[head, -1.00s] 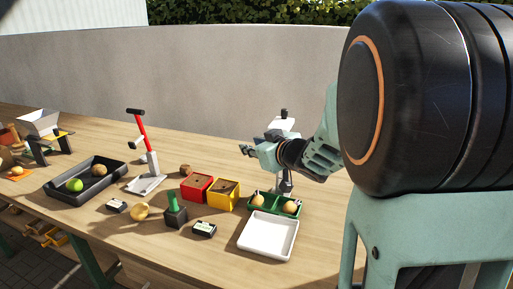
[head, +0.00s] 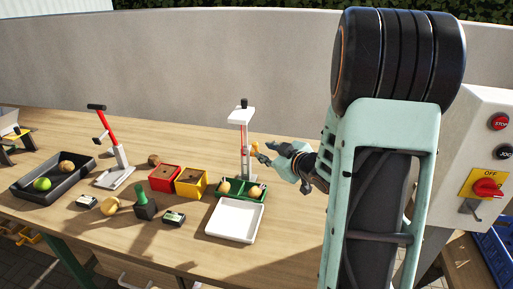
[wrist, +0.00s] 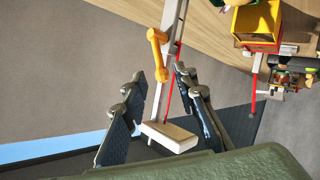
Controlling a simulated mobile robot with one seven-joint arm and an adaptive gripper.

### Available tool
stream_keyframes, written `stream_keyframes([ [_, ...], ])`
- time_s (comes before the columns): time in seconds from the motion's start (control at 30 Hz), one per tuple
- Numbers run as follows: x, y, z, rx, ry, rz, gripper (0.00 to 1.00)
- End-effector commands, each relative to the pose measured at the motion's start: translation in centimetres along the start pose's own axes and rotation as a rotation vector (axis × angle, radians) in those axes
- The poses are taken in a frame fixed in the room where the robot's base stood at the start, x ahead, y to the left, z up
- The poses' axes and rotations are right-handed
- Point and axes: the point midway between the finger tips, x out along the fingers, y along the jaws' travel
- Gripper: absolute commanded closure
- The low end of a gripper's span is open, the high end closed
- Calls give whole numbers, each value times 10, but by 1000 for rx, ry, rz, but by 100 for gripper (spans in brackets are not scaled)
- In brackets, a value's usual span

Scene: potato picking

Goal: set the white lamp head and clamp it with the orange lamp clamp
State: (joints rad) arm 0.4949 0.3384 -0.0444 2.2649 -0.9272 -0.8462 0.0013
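The lamp has an upright post with a thin red line, and its white lamp head (head: 241,116) sits near the top under a dark knob. In the wrist view the white lamp head (wrist: 169,137) shows as a pale block between my fingers, apart from them as far as I can tell. The orange lamp clamp (wrist: 157,55) lies along the post, just beyond my fingertips; it also shows in the head view (head: 255,147). My gripper (head: 266,152) is right of the post, below the lamp head, its fingers spread. The wrist view shows the gripper (wrist: 158,78) open and empty.
A green tray (head: 238,199) with potatoes and a white tray (head: 235,220) stand in front of the lamp. Red (head: 165,179) and yellow (head: 191,183) boxes are to the left. A control box with switches (head: 487,187) stands at the right.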

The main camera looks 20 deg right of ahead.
Motion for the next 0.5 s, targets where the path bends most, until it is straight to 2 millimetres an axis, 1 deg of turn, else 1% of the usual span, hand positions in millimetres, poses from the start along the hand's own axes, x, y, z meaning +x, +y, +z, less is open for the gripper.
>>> stream_keyframes([
  [0.03, 11, -2, 0, -1, 0, -4, 73],
  [0.2, 42, -1, 0, 0, 0, -2, 73],
  [0.33, 60, 0, 0, 0, -1, -2, 73],
  [0.5, 73, 0, 0, 0, 0, -1, 73],
])
